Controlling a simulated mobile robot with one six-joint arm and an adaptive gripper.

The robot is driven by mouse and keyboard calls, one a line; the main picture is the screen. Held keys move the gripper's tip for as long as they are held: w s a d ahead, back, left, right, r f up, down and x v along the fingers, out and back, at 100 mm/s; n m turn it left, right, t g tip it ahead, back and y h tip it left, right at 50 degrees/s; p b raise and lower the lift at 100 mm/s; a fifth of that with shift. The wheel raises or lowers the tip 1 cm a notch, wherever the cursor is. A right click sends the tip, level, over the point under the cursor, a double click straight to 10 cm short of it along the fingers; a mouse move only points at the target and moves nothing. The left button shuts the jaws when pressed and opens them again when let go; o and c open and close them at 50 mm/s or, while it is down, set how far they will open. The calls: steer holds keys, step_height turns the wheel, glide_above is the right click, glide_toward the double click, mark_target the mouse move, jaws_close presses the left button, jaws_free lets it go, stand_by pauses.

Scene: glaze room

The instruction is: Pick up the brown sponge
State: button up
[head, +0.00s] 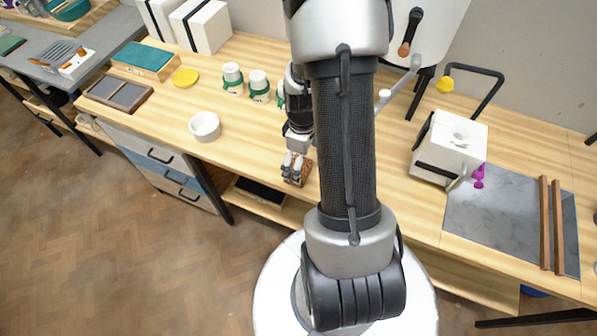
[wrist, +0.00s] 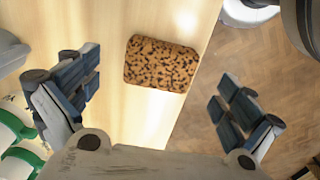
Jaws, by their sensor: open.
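The brown sponge (wrist: 161,64) is a rounded rectangular block with dark speckles. It lies flat on the wooden table near its front edge. In the head view the sponge (head: 298,172) shows only partly, behind my gripper. My gripper (head: 293,166) is over the table at the sponge. In the wrist view my gripper (wrist: 161,100) is open, with one finger on each side of the sponge and apart from it in the picture. Nothing is between the fingers' pads.
The wooden table (head: 235,140) is clear around the sponge. A white bowl (head: 204,126) stands to the left. White cups with green bands (head: 232,78) stand behind. A white block-shaped container (head: 450,148) and a grey slab (head: 505,225) are on the right.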

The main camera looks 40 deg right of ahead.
steer(key=f, duration=0.1)
steer(key=f+b, duration=0.1)
steer(key=f, duration=0.1)
steer(key=f+b, duration=0.1)
steer(key=f, duration=0.1)
steer(key=shift+w+a, duration=0.3)
steer(key=shift+w, duration=0.05)
steer(key=shift+c, duration=0.4)
steer(key=c, duration=0.8)
